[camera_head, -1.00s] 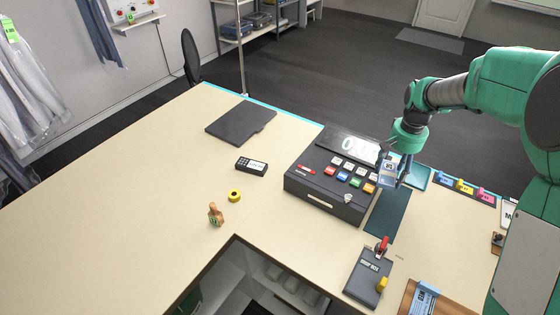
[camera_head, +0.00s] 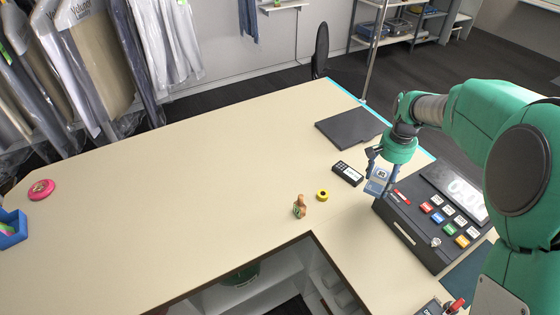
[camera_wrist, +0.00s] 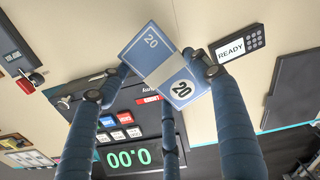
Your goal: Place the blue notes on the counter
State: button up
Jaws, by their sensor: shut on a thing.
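The blue notes (camera_head: 379,178) are a small banded stack, marked 20, held in my gripper (camera_head: 376,170). In the wrist view the notes (camera_wrist: 160,65) sit between the dark blue fingers, with my gripper (camera_wrist: 160,75) shut on them. In the head view they hang over the left end of the black cash register (camera_head: 420,224), which also shows in the wrist view (camera_wrist: 130,115). The counter (camera_head: 200,170) is a large beige top, with a wide bare stretch left of the gripper.
A black card terminal (camera_head: 347,173), a yellow tape roll (camera_head: 322,195) and a wooden stamp-like item (camera_head: 299,206) stand left of the register. A dark folder (camera_head: 350,128) lies behind. An opening (camera_head: 270,285) cuts the front. A pink disc (camera_head: 41,189) and blue bin (camera_head: 12,228) are far left.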

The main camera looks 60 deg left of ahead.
jog(key=s+a+n+p, duration=0.1)
jog(key=s+a, duration=0.8)
jog(key=s, duration=0.4)
jog(key=s+a+n+p, duration=0.1)
jog(key=s+a, duration=0.7)
jog(key=s, duration=0.5)
jog(key=s+a+n+p, duration=0.2)
jog(key=s+a, duration=0.7)
jog(key=s, duration=0.4)
jog(key=f, duration=1.1)
jog(key=shift+s+a+f, duration=0.2)
jog(key=shift+s+f, duration=0.15)
jog(key=shift+a, duration=0.1)
send_over(237, 175)
jog(key=shift+s+f, duration=0.1)
jog(key=shift+f, duration=0.65)
jog(key=shift+f+p, duration=0.35)
jog(key=shift+f, duration=1.4)
